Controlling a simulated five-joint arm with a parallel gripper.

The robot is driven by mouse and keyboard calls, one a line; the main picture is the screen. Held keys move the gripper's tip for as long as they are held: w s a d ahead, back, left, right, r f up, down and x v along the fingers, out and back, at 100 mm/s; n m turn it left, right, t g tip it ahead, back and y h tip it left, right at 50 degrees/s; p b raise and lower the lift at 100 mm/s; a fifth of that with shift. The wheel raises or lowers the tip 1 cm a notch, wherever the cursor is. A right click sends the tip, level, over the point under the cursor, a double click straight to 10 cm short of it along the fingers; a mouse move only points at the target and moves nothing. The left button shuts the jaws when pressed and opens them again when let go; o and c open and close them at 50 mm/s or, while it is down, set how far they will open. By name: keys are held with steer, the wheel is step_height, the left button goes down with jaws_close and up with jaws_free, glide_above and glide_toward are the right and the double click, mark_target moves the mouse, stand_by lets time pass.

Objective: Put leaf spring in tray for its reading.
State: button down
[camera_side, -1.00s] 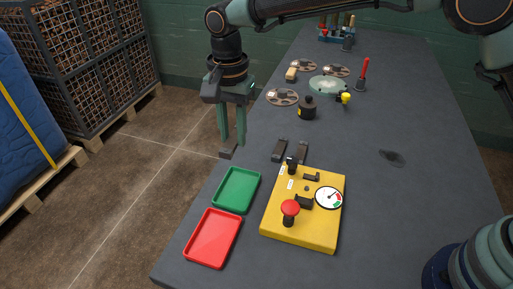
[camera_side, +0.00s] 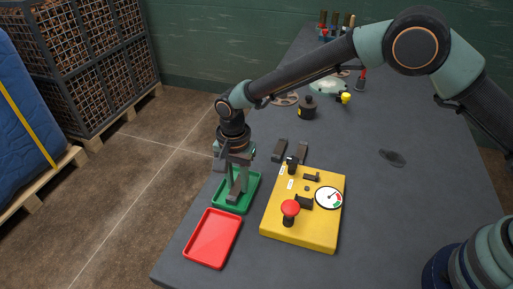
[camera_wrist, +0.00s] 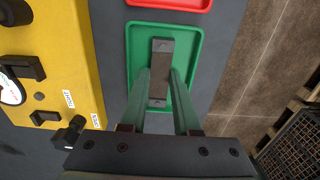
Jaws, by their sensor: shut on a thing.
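The leaf spring (camera_wrist: 159,52) is a flat dark brown-grey bar with lighter grey ends. My gripper (camera_wrist: 163,82) is shut on it, one green finger along each long side. In the side view my gripper (camera_side: 237,186) points down over the green tray (camera_side: 219,207), with the leaf spring (camera_side: 232,198) low inside its rim. I cannot tell whether it touches the tray floor. The green tray also shows in the wrist view (camera_wrist: 197,47) around the bar. The red tray (camera_side: 212,238) is empty. The yellow fixture (camera_side: 270,226) carries a round dial (camera_side: 328,197) and a red knob (camera_side: 290,207).
Two dark bars (camera_side: 280,150) lie behind the yellow fixture. A black weight-like object (camera_side: 307,107) and a yellow-knobbed piece (camera_side: 345,98) stand further back. A dark flat patch (camera_side: 392,157) lies on the clear right side. The table's left edge runs close to both trays.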

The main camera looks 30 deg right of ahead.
steer(key=shift+f, duration=0.1)
steer(key=c, duration=0.6)
jaws_free()
steer(key=shift+c, duration=0.2)
